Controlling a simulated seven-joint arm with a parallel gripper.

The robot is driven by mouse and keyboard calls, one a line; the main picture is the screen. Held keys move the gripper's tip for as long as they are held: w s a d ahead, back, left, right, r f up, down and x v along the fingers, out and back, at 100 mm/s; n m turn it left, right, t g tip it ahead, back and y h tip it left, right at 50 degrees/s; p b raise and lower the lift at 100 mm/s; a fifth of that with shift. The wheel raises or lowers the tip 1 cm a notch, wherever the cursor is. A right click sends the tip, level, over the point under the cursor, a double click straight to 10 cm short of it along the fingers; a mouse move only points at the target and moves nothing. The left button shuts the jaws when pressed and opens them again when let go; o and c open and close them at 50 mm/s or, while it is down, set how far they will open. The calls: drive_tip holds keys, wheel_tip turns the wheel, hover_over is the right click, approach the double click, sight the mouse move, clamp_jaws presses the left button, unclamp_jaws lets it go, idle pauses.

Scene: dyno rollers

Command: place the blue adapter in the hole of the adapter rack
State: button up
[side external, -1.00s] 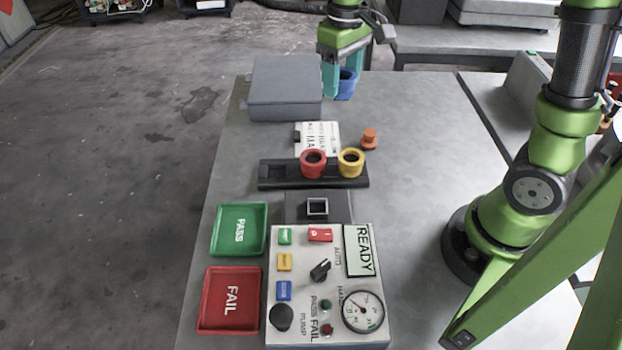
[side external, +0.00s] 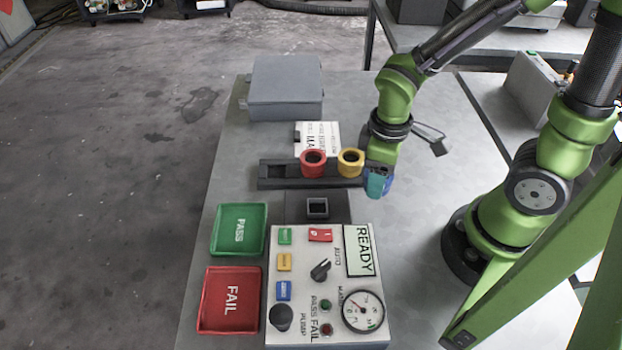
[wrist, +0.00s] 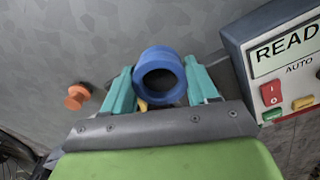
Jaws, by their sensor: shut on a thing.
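My gripper (side external: 377,182) is shut on the blue adapter (wrist: 160,76), a ring with a round opening, gripped between two teal fingers in the wrist view. In the side view the blue adapter (side external: 386,188) shows partly behind the fingers, just right of the rack's right end. The black adapter rack (side external: 268,184) carries a red adapter (side external: 313,163) in the middle and a yellow adapter (side external: 351,162) at the right. Its left square hole (side external: 278,172) is empty. The height of the blue adapter above the table is hard to tell.
A grey block with a square socket (side external: 317,208) stands in front of the rack. The control panel (side external: 325,285) is nearer, with green (side external: 239,230) and red (side external: 231,300) trays to its left. A grey box (side external: 285,88) and a white label card (side external: 322,136) lie behind. An orange part (wrist: 77,96) shows in the wrist view.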

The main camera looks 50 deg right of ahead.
drive_tip(key=shift+f, duration=2.1)
drive_tip(key=shift+f, duration=0.15)
drive_tip(key=o, duration=1.3)
wheel_tip(320, 180, up, 12)
drive_tip(key=shift+r, duration=0.15)
drive_tip(key=r+m+t, duration=0.2)
drive_tip(key=r, duration=0.1)
drive_tip(key=d+r+m+t+y, duration=0.1)
drive_tip(key=r+m+t, duration=0.1)
drive_tip(key=r+m, duration=0.1)
drive_tip(key=w+d+r+m+t+y, duration=0.1)
drive_tip(key=r+m+t, duration=0.1)
drive_tip(key=r+m, duration=0.1)
drive_tip(key=shift+d+r+t, duration=0.1)
drive_tip(key=shift+r+t, duration=0.25)
drive_tip(key=shift+t, duration=0.05)
drive_tip(key=shift+c, duration=0.5)
drive_tip(key=shift+r+m, duration=0.3)
drive_tip(key=shift+m, duration=0.1)
drive_tip(key=shift+c, duration=0.8)
